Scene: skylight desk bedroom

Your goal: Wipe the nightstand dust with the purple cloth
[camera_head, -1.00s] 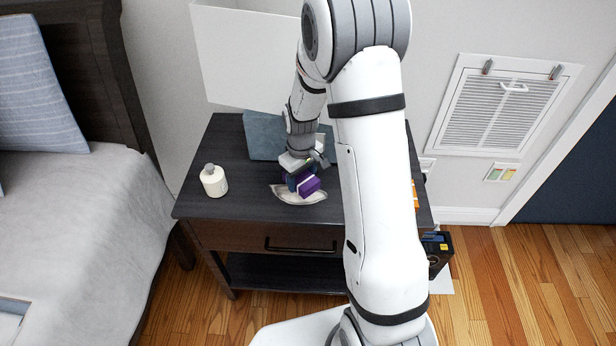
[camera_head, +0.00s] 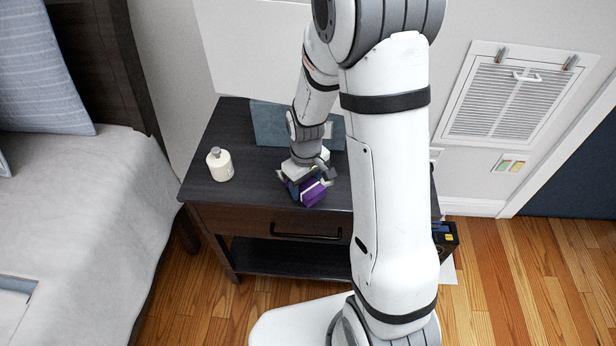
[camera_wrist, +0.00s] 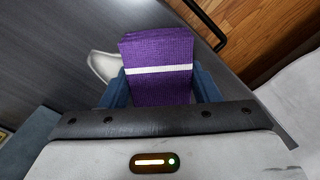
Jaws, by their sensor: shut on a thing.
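My gripper (camera_head: 305,184) is shut on the folded purple cloth (camera_head: 312,194), which has a white stripe. The cloth is low over the front middle of the dark nightstand (camera_head: 245,180); I cannot tell whether it touches the top. In the wrist view the cloth (camera_wrist: 158,52) sits between the blue fingers, near the front edge and drawer handle. A pale patch (camera_wrist: 101,65), perhaps the dust, shows just left of the cloth there, partly covered by it. In the head view I cannot make that patch out.
A white bottle (camera_head: 220,165) stands on the nightstand's left. A flat blue-grey item (camera_head: 270,125) lies at the back, partly behind my arm. The bed (camera_head: 90,220) is to the left. A dark box (camera_head: 446,238) is at the right. The nightstand top between bottle and cloth is clear.

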